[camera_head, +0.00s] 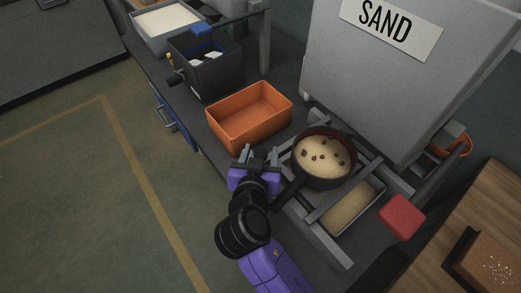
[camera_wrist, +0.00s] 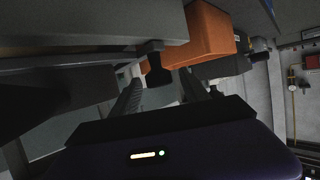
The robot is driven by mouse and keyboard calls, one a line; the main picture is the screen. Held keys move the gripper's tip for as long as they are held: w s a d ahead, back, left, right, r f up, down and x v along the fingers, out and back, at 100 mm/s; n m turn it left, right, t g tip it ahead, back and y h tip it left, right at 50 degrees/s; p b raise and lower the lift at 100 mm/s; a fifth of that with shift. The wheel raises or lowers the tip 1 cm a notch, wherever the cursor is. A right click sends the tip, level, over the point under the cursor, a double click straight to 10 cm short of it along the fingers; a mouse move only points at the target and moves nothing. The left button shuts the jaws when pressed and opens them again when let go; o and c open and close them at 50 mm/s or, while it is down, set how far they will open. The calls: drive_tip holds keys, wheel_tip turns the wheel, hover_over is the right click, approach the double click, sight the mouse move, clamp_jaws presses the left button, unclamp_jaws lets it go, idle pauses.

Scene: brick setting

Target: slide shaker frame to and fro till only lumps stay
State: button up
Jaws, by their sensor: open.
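The shaker frame (camera_head: 325,240) is a set of grey rails on the dark bench. A round black pan (camera_head: 298,148) sits on it, holding pale sand (camera_head: 322,165) with several dark lumps on top. The pan's dark handle (camera_head: 287,194) points down-left. Under the rails, a tray of sand (camera_head: 350,206) shows to the right of the handle. My gripper (camera_head: 261,154) is open, left of the pan and its handle, apart from the pan. In the wrist view a dark stub (camera_wrist: 158,70) shows near my fingertips (camera_wrist: 165,85); I cannot tell whether it lies between them.
An orange bin (camera_head: 213,135) stands just beyond my gripper. A dark box (camera_head: 208,80) and a white-filled tray (camera_head: 141,32) stand farther back. A big grey SAND hopper (camera_head: 400,95) overhangs behind the pan. A red block (camera_head: 402,217) is at right. The floor at left is clear.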

drive_tip(key=shift+w+f, duration=0.1)
drive_tip(key=shift+w, duration=0.15)
drive_tip(key=shift+c, duration=0.2)
clamp_jaws()
drive_tip(key=shift+s, duration=0.1)
idle(1.0)
